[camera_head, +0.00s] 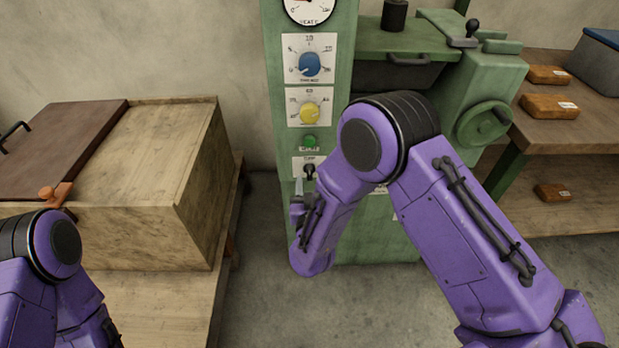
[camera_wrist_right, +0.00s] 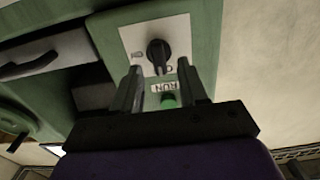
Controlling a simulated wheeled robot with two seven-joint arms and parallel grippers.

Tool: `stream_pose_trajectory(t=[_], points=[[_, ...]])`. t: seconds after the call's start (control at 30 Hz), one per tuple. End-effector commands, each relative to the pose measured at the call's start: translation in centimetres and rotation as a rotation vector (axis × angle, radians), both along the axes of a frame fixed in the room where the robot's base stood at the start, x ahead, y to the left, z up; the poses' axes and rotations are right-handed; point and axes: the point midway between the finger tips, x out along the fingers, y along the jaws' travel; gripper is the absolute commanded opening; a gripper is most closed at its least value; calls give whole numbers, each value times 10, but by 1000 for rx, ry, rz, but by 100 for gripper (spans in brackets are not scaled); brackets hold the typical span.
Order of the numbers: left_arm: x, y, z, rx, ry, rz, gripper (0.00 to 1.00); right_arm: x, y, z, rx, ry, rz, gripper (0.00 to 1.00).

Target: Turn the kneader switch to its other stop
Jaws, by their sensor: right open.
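The kneader switch is a black rotary knob on a white plate, on the front of the green machine column. It shows in the right wrist view (camera_wrist_right: 158,53) and, small, in the head view (camera_head: 309,170). Marks are printed on the plate, but I cannot tell which one the knob points at. My right gripper (camera_wrist_right: 160,80) is open and empty in front of the plate, its fingers either side of the knob's line and apparently apart from it. In the head view the right gripper (camera_head: 299,190) is partly hidden by my arm. My left gripper is out of view.
A green button (camera_wrist_right: 168,99) with a RUN label sits beside the switch. Blue (camera_head: 309,65) and yellow (camera_head: 309,108) dials are higher on the column. A wooden chest (camera_head: 150,225) stands left, a green machine with a handwheel (camera_head: 484,123) right.

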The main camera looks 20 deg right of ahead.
Motion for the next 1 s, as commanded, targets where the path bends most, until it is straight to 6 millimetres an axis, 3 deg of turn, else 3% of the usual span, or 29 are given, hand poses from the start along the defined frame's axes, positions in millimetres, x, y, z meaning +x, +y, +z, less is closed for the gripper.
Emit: stream_pose_trajectory(t=[0.2, 0.47, 0.53, 0.6, 0.63, 1.0], points=[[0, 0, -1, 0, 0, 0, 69, 26, -8, -1, 0, 2, -1, 43], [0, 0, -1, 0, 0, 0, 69, 29, -9, -1, -1, 2, 1, 43], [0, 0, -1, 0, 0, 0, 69, 29, -9, -1, 0, 2, 1, 26], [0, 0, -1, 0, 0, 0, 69, 29, -9, -1, 0, 2, 1, 4], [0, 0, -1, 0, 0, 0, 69, 29, -9, -1, 0, 2, 1, 0], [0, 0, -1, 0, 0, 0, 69, 28, -9, -1, 34, -7, 1, 0]])
